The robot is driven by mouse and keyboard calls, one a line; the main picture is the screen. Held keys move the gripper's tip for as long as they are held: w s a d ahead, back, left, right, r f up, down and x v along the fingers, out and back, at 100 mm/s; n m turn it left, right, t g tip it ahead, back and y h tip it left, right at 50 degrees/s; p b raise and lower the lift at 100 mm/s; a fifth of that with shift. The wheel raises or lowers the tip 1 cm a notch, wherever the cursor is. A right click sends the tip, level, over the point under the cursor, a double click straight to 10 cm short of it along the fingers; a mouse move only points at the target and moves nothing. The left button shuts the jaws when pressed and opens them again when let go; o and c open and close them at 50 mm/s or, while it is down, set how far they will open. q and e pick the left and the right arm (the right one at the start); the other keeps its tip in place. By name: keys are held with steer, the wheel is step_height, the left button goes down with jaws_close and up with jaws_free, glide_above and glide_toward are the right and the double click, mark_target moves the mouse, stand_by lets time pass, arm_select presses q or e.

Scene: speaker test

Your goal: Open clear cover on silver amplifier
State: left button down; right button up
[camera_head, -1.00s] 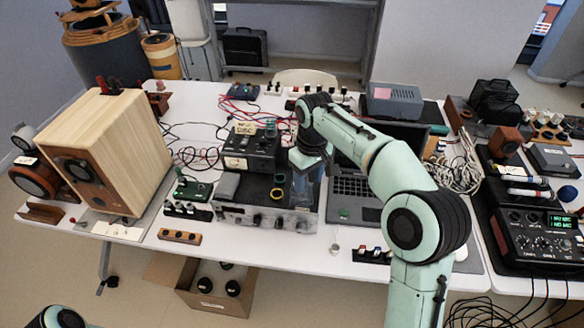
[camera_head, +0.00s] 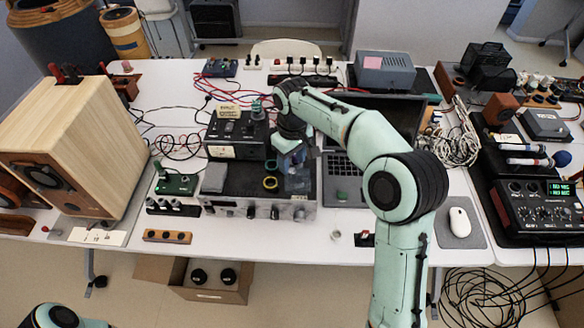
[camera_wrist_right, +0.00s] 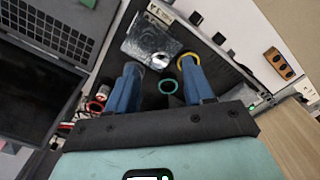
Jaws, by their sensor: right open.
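The silver amplifier (camera_head: 235,208) stands on the white table, with a silver knobbed front and a dark top. The clear cover (camera_wrist_right: 146,42) shows in the right wrist view as a shiny see-through plate at the amplifier's front end near the laptop. In the head view it is hard to make out behind my fingers. My right gripper (camera_head: 297,178) is over the amplifier's right part. Its two blue fingers, also in the right wrist view (camera_wrist_right: 162,66), are apart with nothing held between them. I cannot tell whether they touch the cover. My left gripper is out of view.
A yellow ring (camera_head: 270,183) and a teal ring (camera_wrist_right: 167,86) lie on the amplifier's top. A black device (camera_head: 236,135) stands behind it, a laptop (camera_head: 345,180) to its right. A green-topped box (camera_head: 176,184) and a wooden speaker (camera_head: 75,140) are left.

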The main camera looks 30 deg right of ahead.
mark_target(292, 170)
steer(key=shift+f, duration=1.5)
steer(key=shift+c, duration=0.3)
jaws_close()
